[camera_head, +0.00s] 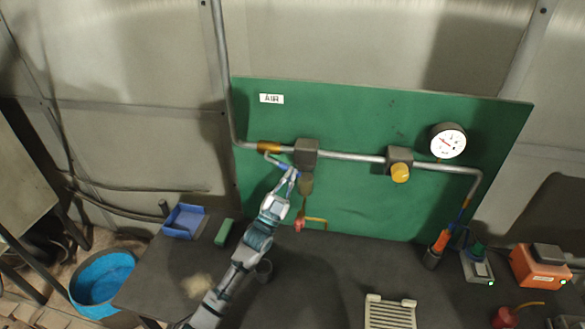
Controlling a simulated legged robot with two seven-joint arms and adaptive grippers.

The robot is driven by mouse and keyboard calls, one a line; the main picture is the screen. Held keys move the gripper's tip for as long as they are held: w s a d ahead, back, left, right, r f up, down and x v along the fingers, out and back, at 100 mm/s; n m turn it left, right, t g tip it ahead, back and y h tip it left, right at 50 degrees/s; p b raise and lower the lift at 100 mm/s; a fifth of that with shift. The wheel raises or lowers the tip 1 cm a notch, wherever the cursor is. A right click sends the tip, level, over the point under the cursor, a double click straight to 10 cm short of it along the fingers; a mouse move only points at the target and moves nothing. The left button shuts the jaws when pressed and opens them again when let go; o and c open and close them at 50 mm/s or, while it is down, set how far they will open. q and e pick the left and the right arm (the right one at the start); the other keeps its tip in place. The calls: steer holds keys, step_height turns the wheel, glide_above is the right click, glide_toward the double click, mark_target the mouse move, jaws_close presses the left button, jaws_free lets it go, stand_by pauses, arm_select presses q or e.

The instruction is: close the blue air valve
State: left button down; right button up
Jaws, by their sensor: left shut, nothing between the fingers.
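The air valve is a brass body (268,147) on the grey pipe at the left of the green panel, below the "AIR" label (271,98). A thin blue lever (279,164) slants down and to the right from it, at an angle to the pipe. My left gripper (291,172) is shut with nothing between its fingers. Its fingertips are at the lower end of the lever and partly hide it; I cannot tell whether they touch it. My right gripper is not in view.
A dark block (306,152) sits on the pipe just right of the lever. Further right are a yellow knob (400,173) and a gauge (448,141). A red-and-yellow part (301,224) is below. The bench holds a blue bin (184,221) and an orange box (540,267).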

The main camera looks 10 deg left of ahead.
arm_select(q)
steer(key=a+f+m+g+h+p, duration=0.2)
steer(key=a+f+m+g+h, duration=0.2)
steer(key=a+m+g, duration=0.3)
steer(key=shift+a+f+m+g+p, duration=0.35)
steer(key=shift+f+m+g, duration=0.45)
steer(key=shift+m, duration=1.6)
steer(key=shift+d, duration=0.1)
